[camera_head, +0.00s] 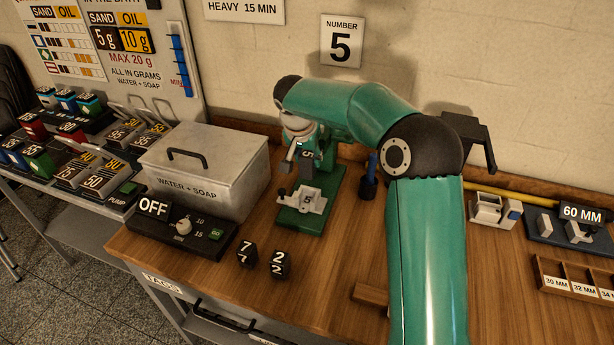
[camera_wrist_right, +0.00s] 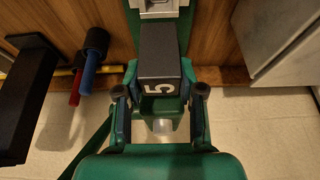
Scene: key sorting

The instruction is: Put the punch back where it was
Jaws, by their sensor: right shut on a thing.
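The punch is a dark block with a white 5 on it; it shows in the right wrist view (camera_wrist_right: 160,55) and small in the head view (camera_head: 307,162). My right gripper (camera_head: 302,150) is shut on it, with one finger on each side in the right wrist view (camera_wrist_right: 161,100). The punch is held above the green press base (camera_head: 291,222) and its grey holder (camera_head: 316,201), which has a 5 on it. Two other punches, a 7 (camera_head: 246,254) and a 2 (camera_head: 280,264), stand on the wooden bench. My left gripper is not in view.
The grey WATER + SOAP box (camera_head: 205,185) and the OFF control panel (camera_head: 172,237) are left of the press. Blue and red handled tools (camera_wrist_right: 89,68) are nearby. A size tray (camera_head: 566,288) lies at right.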

